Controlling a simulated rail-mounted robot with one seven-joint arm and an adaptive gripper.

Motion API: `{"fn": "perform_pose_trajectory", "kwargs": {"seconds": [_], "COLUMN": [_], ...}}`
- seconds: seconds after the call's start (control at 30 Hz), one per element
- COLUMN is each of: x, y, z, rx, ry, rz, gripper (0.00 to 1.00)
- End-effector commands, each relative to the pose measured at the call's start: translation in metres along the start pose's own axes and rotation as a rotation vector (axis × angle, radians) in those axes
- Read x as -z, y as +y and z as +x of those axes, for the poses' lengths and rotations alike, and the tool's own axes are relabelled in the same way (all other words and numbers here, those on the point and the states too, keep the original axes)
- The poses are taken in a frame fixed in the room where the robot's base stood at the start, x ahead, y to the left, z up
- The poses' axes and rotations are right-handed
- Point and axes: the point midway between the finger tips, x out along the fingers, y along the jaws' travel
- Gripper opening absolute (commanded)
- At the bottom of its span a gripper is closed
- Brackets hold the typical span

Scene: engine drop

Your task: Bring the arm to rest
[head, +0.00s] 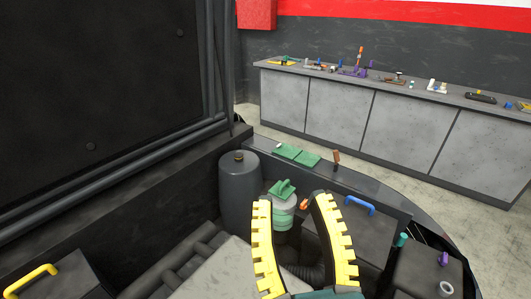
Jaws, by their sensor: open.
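My gripper (293,205) shows in the head view with two yellow toothed fingers reaching up from the bottom middle. The fingers stand apart and nothing is held between them. Behind the fingertips is a light green-grey cylinder (282,212) with a green handled piece (283,188) on top. I cannot tell whether the fingers touch it. The rest of the arm is out of view.
A dark grey tank (240,195) stands left of the fingers. A blue handle (358,205) is to the right, a yellow handle (32,280) at far left. A long workbench (400,125) with tools stands behind.

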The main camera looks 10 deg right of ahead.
Motion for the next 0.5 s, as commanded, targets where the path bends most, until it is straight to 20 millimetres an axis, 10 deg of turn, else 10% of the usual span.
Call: {"fn": "perform_pose_trajectory", "kwargs": {"seconds": [0.5], "x": [0.22], "y": [0.0], "z": [0.083], "rx": [-0.001], "ry": [0.002], "rz": [0.005], "gripper": [0.42]}}
